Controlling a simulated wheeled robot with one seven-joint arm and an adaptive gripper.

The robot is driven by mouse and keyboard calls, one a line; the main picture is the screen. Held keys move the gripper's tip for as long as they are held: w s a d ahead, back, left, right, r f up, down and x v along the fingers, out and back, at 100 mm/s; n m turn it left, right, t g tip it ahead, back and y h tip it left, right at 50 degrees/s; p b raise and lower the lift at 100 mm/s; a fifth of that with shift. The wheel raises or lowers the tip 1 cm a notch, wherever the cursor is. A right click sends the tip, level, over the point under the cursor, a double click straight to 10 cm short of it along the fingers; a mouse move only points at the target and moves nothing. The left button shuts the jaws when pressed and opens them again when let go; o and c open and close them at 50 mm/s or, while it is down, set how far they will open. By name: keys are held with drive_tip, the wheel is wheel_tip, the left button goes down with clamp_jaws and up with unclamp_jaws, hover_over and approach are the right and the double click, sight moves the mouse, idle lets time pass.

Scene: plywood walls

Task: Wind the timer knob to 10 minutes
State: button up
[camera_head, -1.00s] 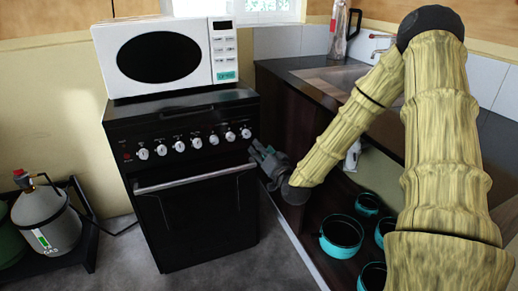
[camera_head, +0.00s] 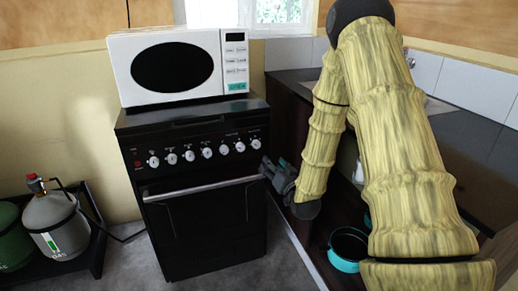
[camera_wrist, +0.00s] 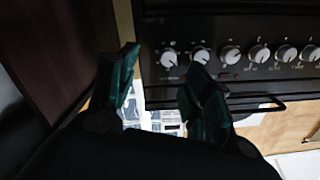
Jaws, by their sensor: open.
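A black cooker (camera_head: 205,225) stands upright with a row of several white knobs on its front panel (camera_head: 197,142). Which knob is the timer cannot be told, as the labels are too small to read. The rightmost knob (camera_head: 255,143) is closest to my gripper (camera_head: 268,167), which is just below and right of it, by the cooker's right edge. In the wrist view, my gripper (camera_wrist: 162,62) is open and empty, its greenish fingers apart. An end knob (camera_wrist: 168,59) shows between and beyond the fingertips; contact cannot be made out.
A white microwave (camera_head: 180,65) sits on the cooker. The oven handle (camera_head: 205,187) runs below the knobs. A dark counter (camera_head: 290,90) stands right of the cooker, with a teal-rimmed pot (camera_head: 347,250) lower down. Gas bottles (camera_head: 55,225) stand at left. Grey floor (camera_head: 270,270) is clear in front.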

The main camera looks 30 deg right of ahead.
sight(258, 146)
drive_tip(key=w+n, duration=0.1)
drive_tip(key=w, duration=0.3)
drive_tip(key=w+r+n, duration=0.1)
drive_tip(key=w, duration=0.2)
drive_tip(key=w+d+n, duration=0.1)
drive_tip(key=w, duration=0.3)
drive_tip(key=shift+w+r+b, duration=0.3)
drive_tip(key=shift+r+b, duration=0.05)
idle(0.4)
drive_tip(key=c, duration=1)
